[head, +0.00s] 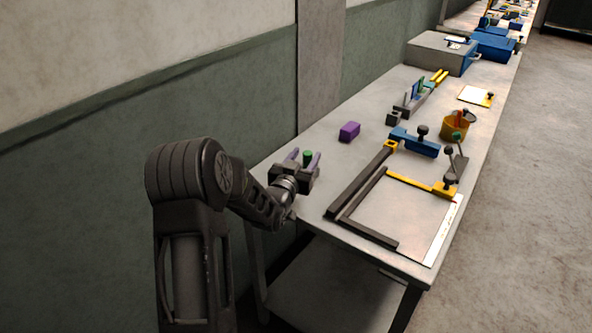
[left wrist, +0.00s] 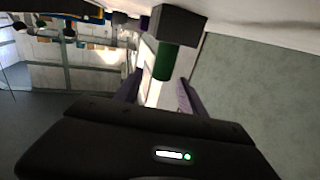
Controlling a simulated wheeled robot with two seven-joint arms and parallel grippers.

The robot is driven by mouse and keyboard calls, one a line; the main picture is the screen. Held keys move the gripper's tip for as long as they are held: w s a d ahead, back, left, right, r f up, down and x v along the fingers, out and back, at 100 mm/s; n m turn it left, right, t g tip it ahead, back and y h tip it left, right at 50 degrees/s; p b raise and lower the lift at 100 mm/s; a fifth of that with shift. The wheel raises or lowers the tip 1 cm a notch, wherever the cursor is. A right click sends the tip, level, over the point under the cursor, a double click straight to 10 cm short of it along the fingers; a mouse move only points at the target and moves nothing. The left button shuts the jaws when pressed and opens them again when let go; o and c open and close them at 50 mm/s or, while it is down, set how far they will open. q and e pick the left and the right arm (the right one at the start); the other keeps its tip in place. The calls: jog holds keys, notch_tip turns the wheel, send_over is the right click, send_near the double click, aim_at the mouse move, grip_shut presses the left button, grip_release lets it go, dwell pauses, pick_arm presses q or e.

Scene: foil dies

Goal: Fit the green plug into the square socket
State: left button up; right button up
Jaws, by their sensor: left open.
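The green plug (head: 307,155) stands near the left edge of the table, between the two purple fingers of my left gripper (head: 304,159). In the left wrist view it is a green cylinder (left wrist: 164,60) joined to, or seated against, a dark grey block (left wrist: 178,25); I cannot tell which. The fingers (left wrist: 157,92) are open, one on each side of the plug's line, with visible gaps. I cannot clearly make out the square socket; a small dark block (head: 393,118) farther along the table shows no clear opening. My right gripper is out of view.
A purple block (head: 349,131) lies beyond my gripper. A dark frame (head: 361,180) with a yellow bar is on the near table (head: 285,150). A blue clamp (head: 414,142), an orange cup (head: 455,126) and a grey box (head: 437,54) stand farther back. The wall is close at left.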

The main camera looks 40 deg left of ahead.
pick_arm(q)
jog(key=b+v, duration=0.2)
jog(key=v, duration=0.9)
jog(key=shift+s+d, duration=0.1)
jog(key=shift+s, duration=0.25)
